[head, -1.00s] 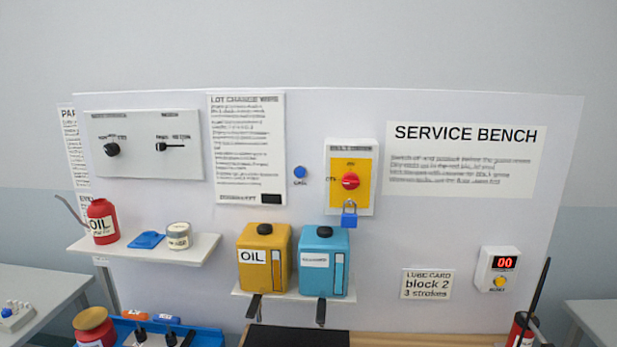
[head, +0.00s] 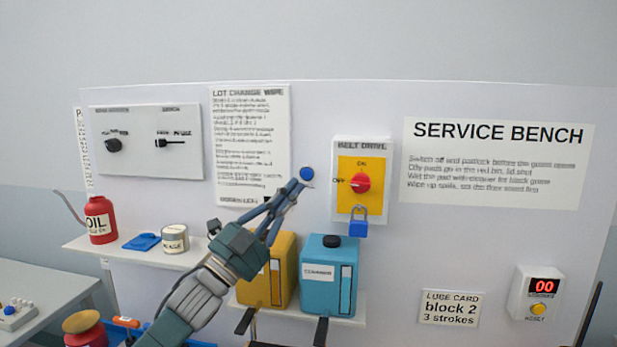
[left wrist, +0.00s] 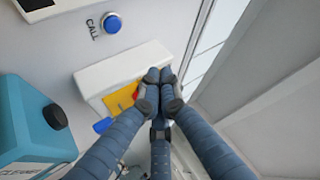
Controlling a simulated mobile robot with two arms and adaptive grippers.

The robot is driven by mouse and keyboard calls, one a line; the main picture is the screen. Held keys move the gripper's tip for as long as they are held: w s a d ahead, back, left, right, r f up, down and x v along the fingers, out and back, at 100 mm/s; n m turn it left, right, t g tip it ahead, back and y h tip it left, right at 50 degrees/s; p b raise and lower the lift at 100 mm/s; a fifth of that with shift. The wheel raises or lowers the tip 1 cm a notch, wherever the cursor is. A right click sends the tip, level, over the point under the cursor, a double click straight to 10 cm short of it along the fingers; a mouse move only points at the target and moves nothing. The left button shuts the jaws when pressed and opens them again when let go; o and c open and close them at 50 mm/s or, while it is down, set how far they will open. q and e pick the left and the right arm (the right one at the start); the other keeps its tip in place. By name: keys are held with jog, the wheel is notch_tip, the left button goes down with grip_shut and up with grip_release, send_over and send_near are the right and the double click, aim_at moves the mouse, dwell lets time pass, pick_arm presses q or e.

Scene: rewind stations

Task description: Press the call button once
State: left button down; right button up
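The call button (head: 306,174) is a round blue button on the white panel, between the lot change sheet and the belt drive box. In the left wrist view the button (left wrist: 112,23) shows whole at the top, with the word CALL beside it. My left gripper (head: 297,185) reaches up from below, its fingertips just below and left of the button in the head view. In the left wrist view its fingertips (left wrist: 159,76) are together with nothing between them, and they appear apart from the button. My right gripper is not in view.
The belt drive box (head: 362,182), with red knob and blue padlock (head: 358,222), is right of the button. Yellow (head: 283,272) and blue (head: 328,277) containers stand on a shelf below. A left shelf (head: 130,250) holds a red oil can (head: 100,220). The upper panel is clear.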

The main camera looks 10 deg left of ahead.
aim_at(307, 174)
pick_arm(q)
jog(key=w, duration=0.9)
jog(key=shift+b, duration=0.35)
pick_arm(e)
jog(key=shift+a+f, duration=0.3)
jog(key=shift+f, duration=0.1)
pick_arm(q)
jog(key=shift+f, duration=0.1)
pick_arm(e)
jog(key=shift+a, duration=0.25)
pick_arm(q)
jog(key=shift+w, duration=0.15)
dwell(0.4)
jog(key=shift+w, duration=0.25)
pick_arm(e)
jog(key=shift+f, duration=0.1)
